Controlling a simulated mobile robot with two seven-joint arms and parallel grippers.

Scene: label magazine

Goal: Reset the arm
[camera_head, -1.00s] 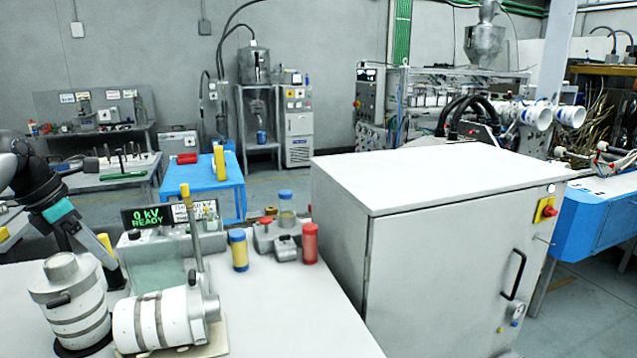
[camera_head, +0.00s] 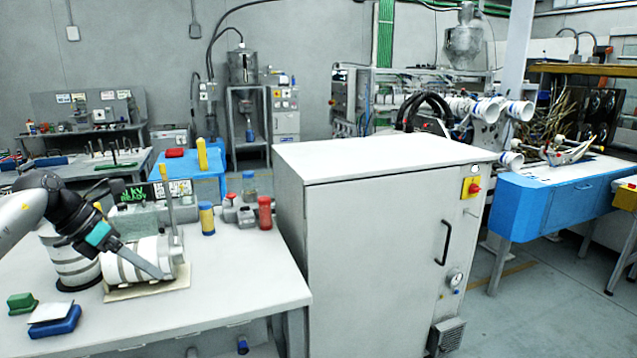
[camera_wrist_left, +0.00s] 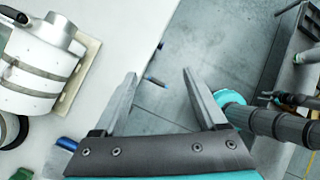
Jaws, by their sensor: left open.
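My left arm comes in from the left in the head view, with its left gripper (camera_head: 146,266) in front of the white ribbed cylinder device on the table. In the left wrist view the left gripper (camera_wrist_left: 160,82) has its two fingers spread apart with nothing between them. Past the fingers are the white table edge and the grey floor. The white cylinder device (camera_wrist_left: 38,68) lies to the left of the fingers there, apart from them. My right gripper is in neither view.
The white table (camera_head: 230,290) carries a yellow-and-blue jar (camera_head: 206,218), a red jar (camera_head: 265,212), a green block (camera_head: 22,302) and a blue block (camera_head: 58,325). A large grey cabinet (camera_head: 370,250) stands right of the table. Floor at the lower right is clear.

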